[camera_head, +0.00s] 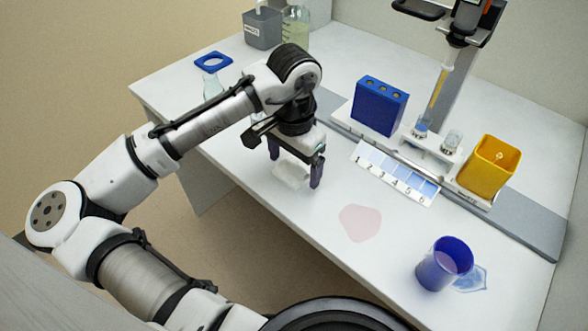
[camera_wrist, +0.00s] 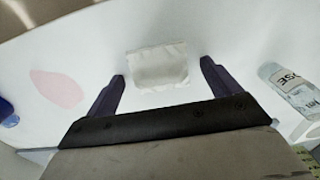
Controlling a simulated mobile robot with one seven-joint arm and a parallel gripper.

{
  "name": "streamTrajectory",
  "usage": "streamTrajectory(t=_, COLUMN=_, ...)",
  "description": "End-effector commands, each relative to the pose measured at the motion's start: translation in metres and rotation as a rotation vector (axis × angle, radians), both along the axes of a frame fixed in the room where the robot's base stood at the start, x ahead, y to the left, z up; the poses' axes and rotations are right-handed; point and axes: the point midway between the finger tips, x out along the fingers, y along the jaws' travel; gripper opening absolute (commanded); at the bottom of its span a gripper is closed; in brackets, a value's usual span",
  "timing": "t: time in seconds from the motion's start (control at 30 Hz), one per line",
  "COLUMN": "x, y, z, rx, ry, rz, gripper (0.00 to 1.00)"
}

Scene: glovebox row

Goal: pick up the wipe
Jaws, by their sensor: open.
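The wipe (camera_head: 291,174) is a small white crumpled cloth lying on the white table near its front edge. In the wrist view the wipe (camera_wrist: 158,66) lies ahead of and between the two dark fingers. My gripper (camera_head: 294,172) is over the wipe, open, with one finger on each side of it. In the wrist view my gripper (camera_wrist: 162,77) shows empty, its fingers apart from the cloth. I cannot tell exactly how high the fingertips are above the table.
A pink patch (camera_head: 360,222) marks the table (camera_head: 310,230) to the right. Farther right stands a blue cup (camera_head: 443,264). Behind are a blue box (camera_head: 379,106), a numbered strip (camera_head: 394,173) and a yellow bin (camera_head: 489,165). A labelled bottle (camera_wrist: 290,88) lies right in the wrist view.

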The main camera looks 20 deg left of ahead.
Motion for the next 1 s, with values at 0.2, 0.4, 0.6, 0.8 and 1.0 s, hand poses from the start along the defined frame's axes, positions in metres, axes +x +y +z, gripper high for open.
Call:
streamTrajectory(t=0.2, x=0.0001, y=0.0001, z=-0.0006, rx=0.000, ry=0.000, rz=0.000, gripper=0.89)
streamTrajectory(t=0.4, x=0.0001, y=0.0001, z=-0.0004, rx=0.000, ry=0.000, rz=0.000, gripper=0.63)
streamTrajectory(t=0.6, x=0.0002, y=0.0000, z=-0.0004, rx=0.000, ry=0.000, rz=0.000, gripper=0.41)
streamTrajectory(t=0.8, x=0.0001, y=0.0001, z=-0.0003, rx=0.000, ry=0.000, rz=0.000, gripper=0.41)
streamTrajectory(t=1.0, x=0.0005, y=0.0000, z=0.0055, rx=0.001, ry=-0.001, rz=0.001, gripper=0.41)
